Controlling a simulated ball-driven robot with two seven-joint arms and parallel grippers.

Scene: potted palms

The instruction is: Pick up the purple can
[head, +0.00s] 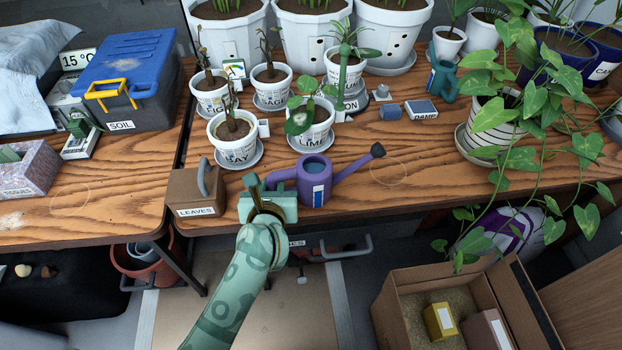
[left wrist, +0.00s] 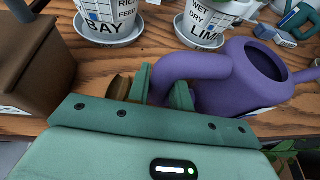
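The purple can (head: 312,183) is a watering can with a long spout to the right, a dark rose and a pale label. It stands upright at the table's front edge. Its body (left wrist: 235,75) also shows in the left wrist view, with its handle (left wrist: 195,67) curving to the left. My left gripper (head: 265,184) is at the can's left side. In the left wrist view the handle passes between the two green fingers (left wrist: 162,88) and fills the narrow gap, so they look shut on it. The lower part of the handle is hidden. My right gripper is not in view.
A brown LEAVES box (head: 196,192) stands close left of my gripper. Potted plants labelled BAY (head: 234,146) and LIME (head: 312,137) stand just behind. A trailing plant in a striped pot (head: 492,125) is at the right. Bare tabletop (head: 410,165) lies beyond the spout.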

